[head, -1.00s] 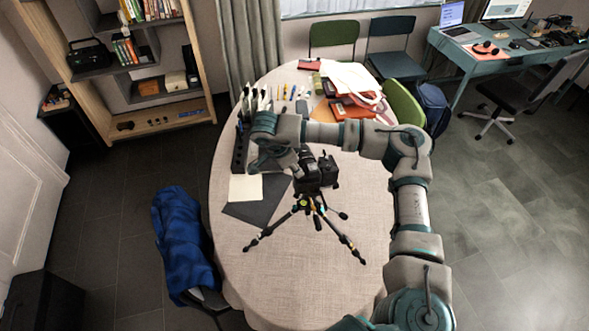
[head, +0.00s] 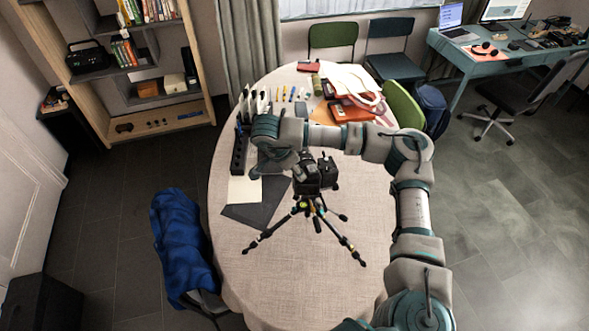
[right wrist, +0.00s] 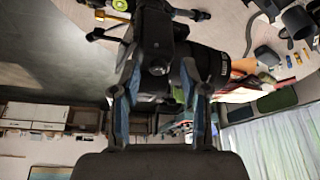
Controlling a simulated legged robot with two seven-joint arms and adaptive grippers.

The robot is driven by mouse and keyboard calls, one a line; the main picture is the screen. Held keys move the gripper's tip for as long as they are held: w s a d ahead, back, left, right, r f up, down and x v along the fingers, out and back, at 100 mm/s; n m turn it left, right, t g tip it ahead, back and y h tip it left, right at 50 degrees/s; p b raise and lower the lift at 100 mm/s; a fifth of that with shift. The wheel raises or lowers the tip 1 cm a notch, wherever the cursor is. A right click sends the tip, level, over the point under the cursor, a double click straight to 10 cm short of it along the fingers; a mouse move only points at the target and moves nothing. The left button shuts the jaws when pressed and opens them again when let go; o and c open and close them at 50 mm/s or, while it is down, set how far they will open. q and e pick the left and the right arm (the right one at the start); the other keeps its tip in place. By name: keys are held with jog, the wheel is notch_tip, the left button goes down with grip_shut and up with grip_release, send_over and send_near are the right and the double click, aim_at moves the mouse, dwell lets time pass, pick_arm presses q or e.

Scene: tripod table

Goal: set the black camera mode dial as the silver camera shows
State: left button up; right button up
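The black camera (head: 308,180) stands upright on a small tripod (head: 318,212) on the round-ended table (head: 290,285). In the right wrist view the camera's dark body (right wrist: 155,45) fills the upper middle, with its lens (right wrist: 215,66) to the right. A round black knob (right wrist: 158,68) shows between the fingertips; I cannot tell surely whether it is the mode dial. My right gripper (right wrist: 160,85) has its fingers apart, close around this part of the camera, with no clear contact. In the head view my right arm hides part of the gripper. I cannot make out the silver camera. My left gripper is out of view.
A dark mat (head: 257,208) and a pale sheet (head: 243,190) lie left of the tripod. A black rack (head: 239,152) stands at the table's left edge. Pens, orange cases (head: 350,110) and a white bag crowd the back. The front of the table is clear.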

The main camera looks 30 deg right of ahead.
jog(key=v, duration=1.2)
jog(key=shift+d+f, duration=0.1)
